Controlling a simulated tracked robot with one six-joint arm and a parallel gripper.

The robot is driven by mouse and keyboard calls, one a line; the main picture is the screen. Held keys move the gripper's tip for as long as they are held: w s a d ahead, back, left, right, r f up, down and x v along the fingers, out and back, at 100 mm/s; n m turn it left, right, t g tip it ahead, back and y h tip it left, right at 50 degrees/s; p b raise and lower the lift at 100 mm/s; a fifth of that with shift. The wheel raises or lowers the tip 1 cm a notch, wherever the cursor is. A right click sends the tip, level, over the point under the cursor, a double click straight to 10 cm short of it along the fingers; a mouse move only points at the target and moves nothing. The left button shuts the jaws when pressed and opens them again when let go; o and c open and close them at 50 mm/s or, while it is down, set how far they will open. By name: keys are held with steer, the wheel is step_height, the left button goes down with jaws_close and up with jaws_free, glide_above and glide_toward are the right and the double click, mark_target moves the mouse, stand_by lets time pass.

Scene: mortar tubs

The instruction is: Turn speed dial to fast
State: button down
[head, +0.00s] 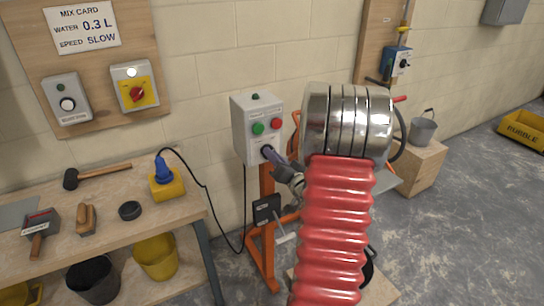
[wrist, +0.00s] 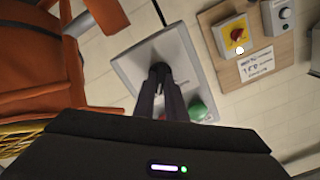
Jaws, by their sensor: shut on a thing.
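The grey control box (head: 243,128) stands on an orange post against the wall. It has a green button (head: 258,128) and a red button (head: 276,123) on its front. The speed dial is low on that front and is mostly covered by my fingers. My gripper (head: 268,152) reaches it from the lower right. In the wrist view my gripper (wrist: 160,72) is shut on the dark speed dial (wrist: 160,67), with the box face (wrist: 135,65) behind it. I cannot read the dial's setting or its scale.
The mix card (head: 82,28) on the wall board reads water 0.3 L, speed slow. Orange frame parts (head: 262,262) lie close below my gripper. Open floor is at right.

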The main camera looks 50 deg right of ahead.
steer(key=shift+f, duration=0.1)
steer(key=c, duration=1.8)
jaws_free()
steer(key=v, duration=1.4)
